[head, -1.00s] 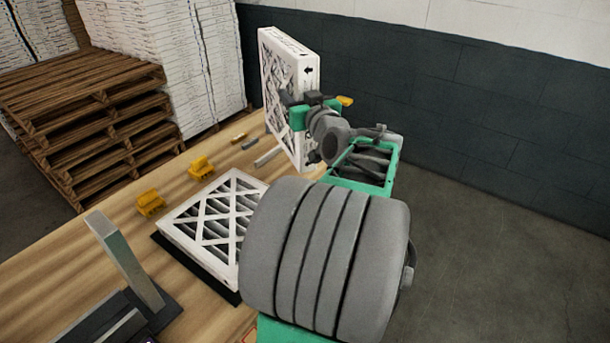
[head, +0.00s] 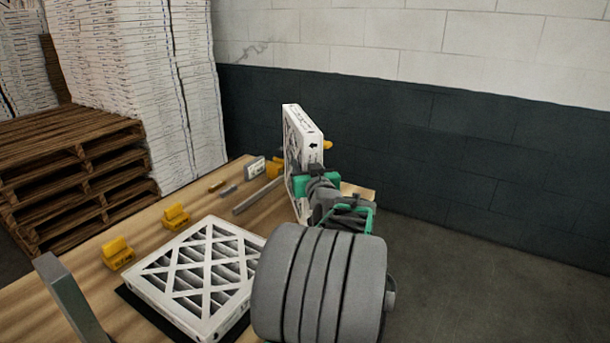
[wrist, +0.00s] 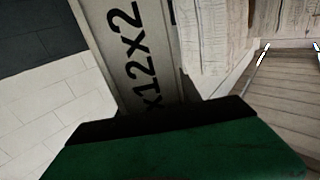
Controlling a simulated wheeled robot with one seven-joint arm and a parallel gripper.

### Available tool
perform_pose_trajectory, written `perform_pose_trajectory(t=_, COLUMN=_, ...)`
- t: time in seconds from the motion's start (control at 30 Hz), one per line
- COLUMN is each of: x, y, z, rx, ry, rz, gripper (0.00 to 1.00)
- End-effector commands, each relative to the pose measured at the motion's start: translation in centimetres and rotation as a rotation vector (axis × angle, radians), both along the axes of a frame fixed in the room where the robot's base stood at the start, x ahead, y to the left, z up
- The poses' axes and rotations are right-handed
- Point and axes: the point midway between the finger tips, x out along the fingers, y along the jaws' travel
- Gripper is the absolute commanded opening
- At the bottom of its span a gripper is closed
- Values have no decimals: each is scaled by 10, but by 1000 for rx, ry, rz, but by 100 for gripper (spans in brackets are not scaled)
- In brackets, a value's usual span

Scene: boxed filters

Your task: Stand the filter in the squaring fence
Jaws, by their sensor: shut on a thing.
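A white cardboard-framed filter (head: 309,148) stands upright at the far end of the wooden bench in the head view. My gripper (head: 318,182) is shut on its near edge. In the wrist view, the filter's edge (wrist: 130,50) with printed size figures rises beyond my green and black gripper (wrist: 170,135). A low grey metal bar (head: 258,195) lies left of the filter, with a yellow piece (head: 275,167) behind it; these look like parts of the squaring fence. The filter's lower edge is partly hidden by my arm, so I cannot tell whether it touches the bench.
Another filter (head: 205,262) lies flat on a black mat in front. Two yellow blocks (head: 176,216) (head: 118,252) sit left of it. An upright grey metal plate (head: 68,298) stands at the near left. Pallets (head: 70,170) and stacked boxes are behind; a wall is at right.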

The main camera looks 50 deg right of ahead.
Motion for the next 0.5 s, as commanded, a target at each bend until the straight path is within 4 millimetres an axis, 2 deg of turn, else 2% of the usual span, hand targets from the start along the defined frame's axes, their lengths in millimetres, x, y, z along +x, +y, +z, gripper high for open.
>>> perform_pose_trajectory(t=0.13, x=9, y=-7, z=-13, rx=1, ry=-1, rz=2, gripper=0)
perform_pose_trajectory(t=0.3, x=7, y=-6, z=-40, rx=-1, ry=-2, rz=0, gripper=0)
perform_pose_trajectory(t=0.5, x=7, y=-6, z=-40, rx=-3, ry=-2, rz=0, gripper=0)
